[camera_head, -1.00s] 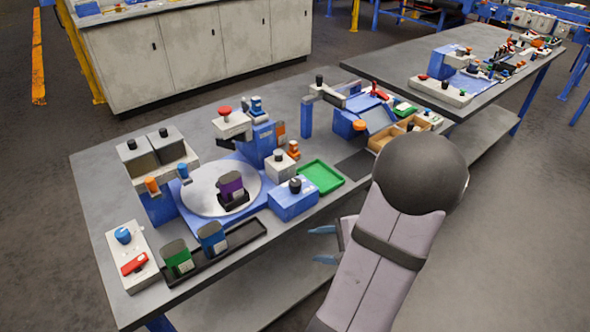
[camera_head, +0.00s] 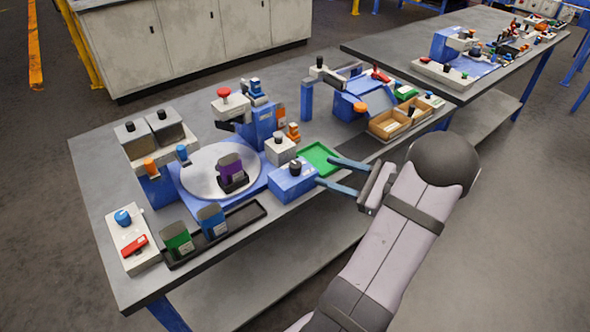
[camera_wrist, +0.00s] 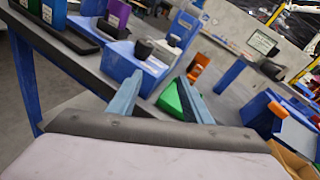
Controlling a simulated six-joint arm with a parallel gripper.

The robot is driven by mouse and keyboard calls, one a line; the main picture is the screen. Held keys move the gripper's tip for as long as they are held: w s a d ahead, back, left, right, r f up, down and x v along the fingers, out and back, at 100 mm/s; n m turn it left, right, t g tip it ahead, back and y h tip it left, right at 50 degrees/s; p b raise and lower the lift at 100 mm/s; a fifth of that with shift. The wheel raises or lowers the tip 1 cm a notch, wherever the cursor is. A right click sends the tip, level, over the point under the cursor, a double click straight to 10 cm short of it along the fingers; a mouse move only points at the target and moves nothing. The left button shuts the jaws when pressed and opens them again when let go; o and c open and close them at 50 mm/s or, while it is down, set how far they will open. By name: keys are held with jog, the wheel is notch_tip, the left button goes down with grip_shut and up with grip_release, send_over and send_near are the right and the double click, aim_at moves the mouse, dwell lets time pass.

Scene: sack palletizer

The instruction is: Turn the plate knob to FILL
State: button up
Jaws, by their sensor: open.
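A blue box (camera_head: 293,184) with a black knob (camera_head: 295,167) on top stands at the front table edge, beside the round silver plate (camera_head: 204,182). I take this black knob as the plate knob; no FILL marking is readable. In the wrist view the blue box (camera_wrist: 124,68) and its knob (camera_wrist: 143,49) are ahead, slightly left of centre. My gripper (camera_head: 327,172) is open and empty, just right of the blue box, its fingers pointing towards it. In the wrist view my gripper (camera_wrist: 160,76) is apart from the knob.
A purple container (camera_head: 230,167) stands on the plate. A green tray (camera_head: 318,157) lies close behind my fingers. A grey box with a knob (camera_head: 280,150) stands behind the blue box. Green and blue containers (camera_head: 212,220) stand in a black tray at the front left.

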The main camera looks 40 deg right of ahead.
aim_at(295, 164)
jog(key=shift+w+a+r+g+y, duration=0.1)
jog(key=shift+w+a+r+y, duration=0.25)
jog(key=shift+w+a+y, duration=0.65)
jog(key=shift+w+a+r+g+y, duration=0.1)
jog(key=shift+w+a+r+y, duration=0.2)
jog(key=shift+w+a+y, duration=0.7)
jog(key=shift+w+a+r+g+y, duration=0.1)
jog(key=shift+w+a+r+y, duration=0.35)
jog(key=shift+w+a, duration=1)
jog(key=shift+s+f, duration=0.1)
jog(key=c, duration=1.1)
